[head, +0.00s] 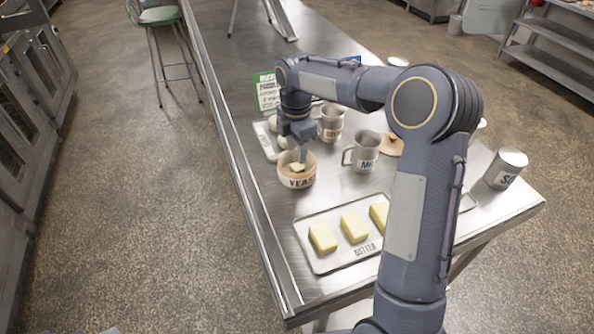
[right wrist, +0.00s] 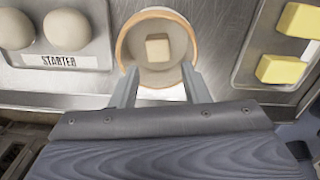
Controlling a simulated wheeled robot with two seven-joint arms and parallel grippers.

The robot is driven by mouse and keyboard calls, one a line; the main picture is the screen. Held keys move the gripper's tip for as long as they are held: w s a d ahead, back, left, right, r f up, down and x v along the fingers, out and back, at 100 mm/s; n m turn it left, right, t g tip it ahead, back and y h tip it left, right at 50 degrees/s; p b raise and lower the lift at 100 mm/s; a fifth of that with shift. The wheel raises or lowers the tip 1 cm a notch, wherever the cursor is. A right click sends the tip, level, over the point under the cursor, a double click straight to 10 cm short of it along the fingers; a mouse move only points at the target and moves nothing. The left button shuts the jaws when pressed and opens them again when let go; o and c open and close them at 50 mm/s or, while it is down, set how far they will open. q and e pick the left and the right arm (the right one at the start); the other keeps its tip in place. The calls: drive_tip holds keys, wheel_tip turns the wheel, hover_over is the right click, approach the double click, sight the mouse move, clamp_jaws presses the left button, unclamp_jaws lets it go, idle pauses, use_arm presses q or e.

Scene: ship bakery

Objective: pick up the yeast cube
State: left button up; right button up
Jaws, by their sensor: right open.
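The yeast cube (right wrist: 158,48) is a small beige block lying inside a round bowl (head: 297,180) marked YEAST. In the head view the cube (head: 297,166) shows just under the fingers. My right gripper (head: 300,158) points down over the bowl. In the right wrist view its two fingers (right wrist: 158,78) are apart and empty, at the near rim of the bowl, with the cube ahead between their lines. I cannot tell exactly how high the fingertips are above the cube. My left gripper is not in view.
A butter tray (head: 318,265) with yellow blocks lies in front of the bowl. A starter tray (right wrist: 75,78) with pale dough balls lies beside it. Metal mugs (head: 364,152) stand to the right, and a can (head: 506,168) near the right edge. A green-bordered card (head: 266,92) stands behind.

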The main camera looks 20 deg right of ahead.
wheel_tip(320, 180, down, 7)
drive_tip(key=shift+w+f+p, duration=0.15)
drive_tip(key=shift+f+p, duration=0.05)
drive_tip(key=shift+p, duration=0.65)
drive_tip(key=shift+a, duration=0.1)
drive_tip(key=c, duration=0.7)
drive_tip(key=shift+r, duration=0.1)
drive_tip(key=shift+c, duration=0.2)
